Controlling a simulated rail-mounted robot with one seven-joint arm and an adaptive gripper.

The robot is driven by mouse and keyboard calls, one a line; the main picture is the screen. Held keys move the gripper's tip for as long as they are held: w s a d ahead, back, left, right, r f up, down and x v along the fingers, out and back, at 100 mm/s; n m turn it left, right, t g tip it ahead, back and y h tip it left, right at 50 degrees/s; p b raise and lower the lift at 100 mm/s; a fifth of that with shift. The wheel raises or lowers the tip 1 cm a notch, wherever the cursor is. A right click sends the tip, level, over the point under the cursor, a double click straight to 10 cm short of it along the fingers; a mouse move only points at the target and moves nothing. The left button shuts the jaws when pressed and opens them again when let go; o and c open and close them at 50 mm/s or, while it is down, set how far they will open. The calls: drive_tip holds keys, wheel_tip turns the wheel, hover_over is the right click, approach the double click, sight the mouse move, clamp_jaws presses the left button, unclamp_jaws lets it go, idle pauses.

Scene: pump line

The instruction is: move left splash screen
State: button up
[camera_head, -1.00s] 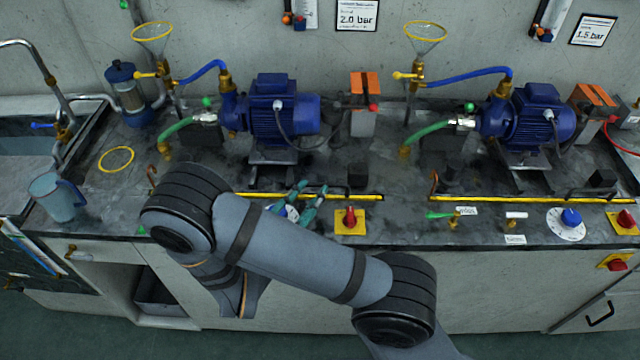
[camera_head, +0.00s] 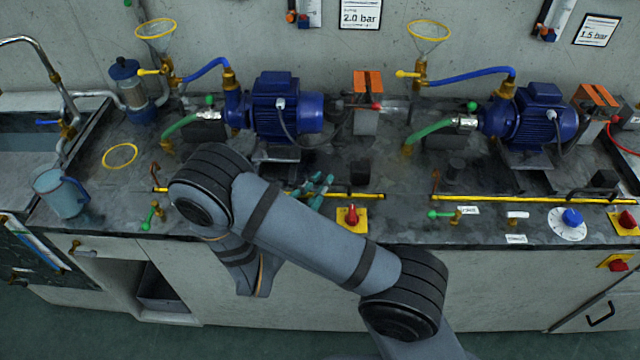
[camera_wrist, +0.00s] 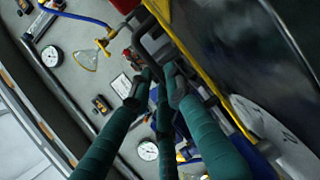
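The left splash screen (camera_head: 345,195) shows in the head view as a long yellow-edged strip along the front of the left pump bay; its clear part is hard to make out. My arm covers part of its left stretch. A dark block (camera_head: 360,171) stands just behind its right part. My gripper (camera_head: 318,186), with green fingers, is beside the strip, left of that block. In the wrist view, my gripper (camera_wrist: 160,82) has its fingertips slightly apart near a dark block-like part (camera_wrist: 160,45) and the yellow edge (camera_wrist: 205,75). No grasp is visible; contact is unclear.
A red knob on a yellow plate (camera_head: 351,217) is in front of the strip. The left blue pump (camera_head: 270,112) stands behind it. A second yellow-edged strip (camera_head: 530,199) lies to the right. A blue-grey jug (camera_head: 62,194) stands at the left bench edge.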

clamp_jaws()
idle(0.3)
